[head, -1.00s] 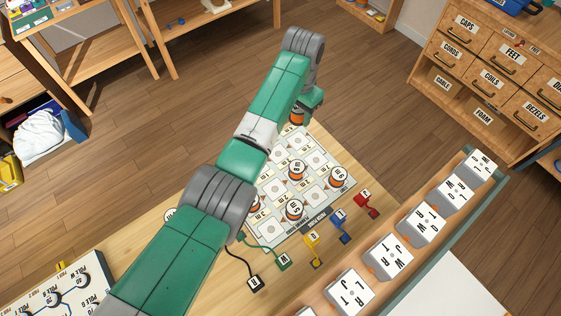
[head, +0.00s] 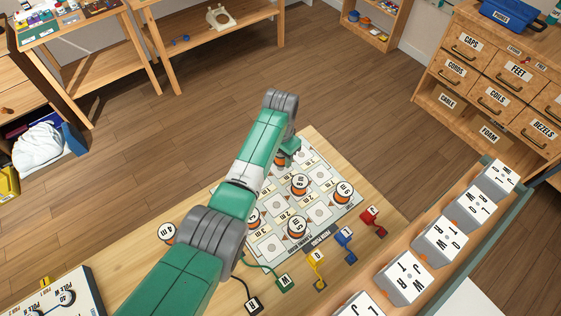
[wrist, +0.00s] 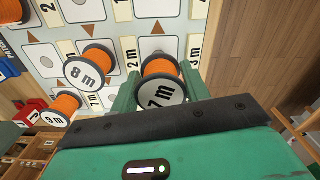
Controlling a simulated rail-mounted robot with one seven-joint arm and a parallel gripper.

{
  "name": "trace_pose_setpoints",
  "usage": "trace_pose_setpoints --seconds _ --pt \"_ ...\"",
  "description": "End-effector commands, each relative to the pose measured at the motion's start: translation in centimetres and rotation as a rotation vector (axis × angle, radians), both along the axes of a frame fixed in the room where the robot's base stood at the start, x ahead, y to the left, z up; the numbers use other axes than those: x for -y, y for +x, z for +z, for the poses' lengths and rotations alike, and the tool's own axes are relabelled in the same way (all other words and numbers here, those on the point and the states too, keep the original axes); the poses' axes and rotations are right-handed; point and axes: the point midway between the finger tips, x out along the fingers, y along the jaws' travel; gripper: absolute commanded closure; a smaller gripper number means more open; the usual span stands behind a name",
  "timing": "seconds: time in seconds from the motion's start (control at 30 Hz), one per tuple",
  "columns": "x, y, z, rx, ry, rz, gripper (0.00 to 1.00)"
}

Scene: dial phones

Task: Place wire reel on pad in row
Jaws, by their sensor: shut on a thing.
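My gripper (wrist: 160,95) is shut on the orange wire reel marked 7 m (wrist: 162,92), dark-rimmed with a white label. In the head view my gripper (head: 285,153) is at the far edge of the pad board (head: 268,247), the held reel (head: 280,161) partly hidden behind my arm. Reels marked 8 m (head: 300,185) and 9 m (head: 344,191) stand on the board nearby.
A 5 m reel (head: 297,228) and another reel (head: 253,217) are also on the board. A 4 m reel (head: 167,233) is on the table left of my arm. Coloured, lettered plugs (head: 345,235) lie along the near edge, beside a rail of lettered grey blocks (head: 440,241).

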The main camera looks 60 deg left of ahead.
Motion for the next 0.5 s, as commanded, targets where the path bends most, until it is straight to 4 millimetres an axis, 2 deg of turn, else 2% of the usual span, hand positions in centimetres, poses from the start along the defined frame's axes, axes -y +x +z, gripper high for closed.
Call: trace_pose_setpoints --seconds 0.1,0.17,0.5 --pt "0.1 -0.1 -2.5 -0.003 -0.003 0.000 0.79" --pt "0.1 0.0 -3.3 -0.001 -0.002 0.000 0.79" --pt "0.0 0.0 -3.6 -0.001 -0.001 0.000 0.79"
